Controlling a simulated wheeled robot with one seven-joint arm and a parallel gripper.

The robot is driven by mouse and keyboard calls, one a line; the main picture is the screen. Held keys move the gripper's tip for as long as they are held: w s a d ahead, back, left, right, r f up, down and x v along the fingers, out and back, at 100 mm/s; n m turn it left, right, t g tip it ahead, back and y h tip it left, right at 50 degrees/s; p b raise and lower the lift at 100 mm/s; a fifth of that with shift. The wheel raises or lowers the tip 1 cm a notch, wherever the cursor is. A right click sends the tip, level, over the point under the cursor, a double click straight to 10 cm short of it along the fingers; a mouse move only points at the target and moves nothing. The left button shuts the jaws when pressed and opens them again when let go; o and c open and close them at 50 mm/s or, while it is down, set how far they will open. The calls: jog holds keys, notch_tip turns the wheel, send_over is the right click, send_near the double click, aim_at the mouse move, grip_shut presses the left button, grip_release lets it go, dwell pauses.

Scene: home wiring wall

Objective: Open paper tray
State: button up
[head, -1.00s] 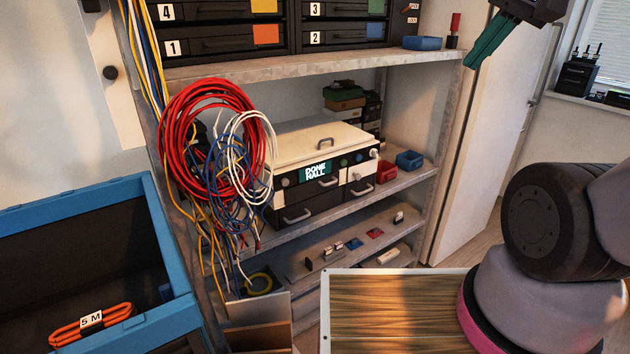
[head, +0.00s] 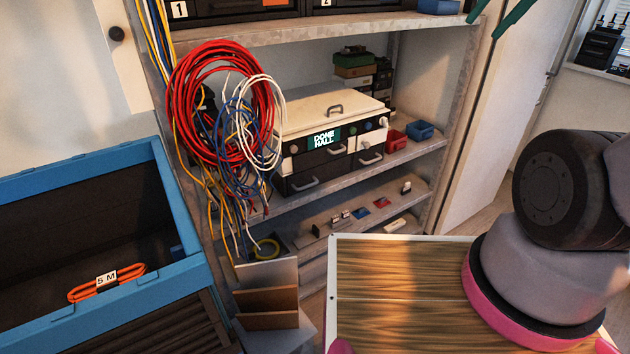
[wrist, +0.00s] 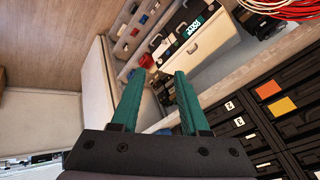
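Below the panel are drawer fronts with grey handles; the lower left one (head: 302,184) and the right one (head: 370,160) look shut. I cannot tell which is the paper tray. The unit also shows at the top of the wrist view (wrist: 212,40). My gripper (wrist: 156,76) is open and empty, its two green fingers apart. In the head view its fingertips (head: 484,27) show at the top right, apart from the unit.
Hanging cable coils (head: 225,100) overlap the unit's left side. Red (head: 396,140) and blue (head: 421,130) bins sit to its right. Drawers and a shelf edge (head: 340,24) lie above. A blue crate (head: 85,165) stands left, a wooden-topped surface (head: 400,290) in front.

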aim_at(305, 187)
jog(key=w+a+f+m+g+y, duration=0.5)
jog(key=w+a+f+m, duration=0.25)
jog(key=w+f, duration=0.4)
jog(key=w+a+f+m+g+y, duration=0.4)
jog(key=w+a+f+m+g, duration=0.15)
jog(key=w+a+f, duration=0.5)
jog(key=w+a+f+m+t+y, duration=0.3)
jog(key=f+m, duration=0.6)
jog(key=f, duration=0.9)
jog(key=a+f+m+t+y, duration=0.1)
jog(key=f+m+t+y, duration=0.35)
jog(key=f+m, duration=0.9)
jog(key=a+n, duration=0.1)
jog(key=a, duration=0.2)
jog(key=w+a+f+n, duration=0.1)
jog(key=a, duration=0.2)
jog(key=w+a+f+n, duration=0.1)
jog(key=a+n, duration=0.1)
jog(key=a, duration=0.2)
jog(key=shift+f+g+y, duration=0.15)
jog(key=shift+g+y, duration=0.15)
jog(key=shift+y, duration=0.05)
jog(key=shift+s, duration=0.1)
grip_shut()
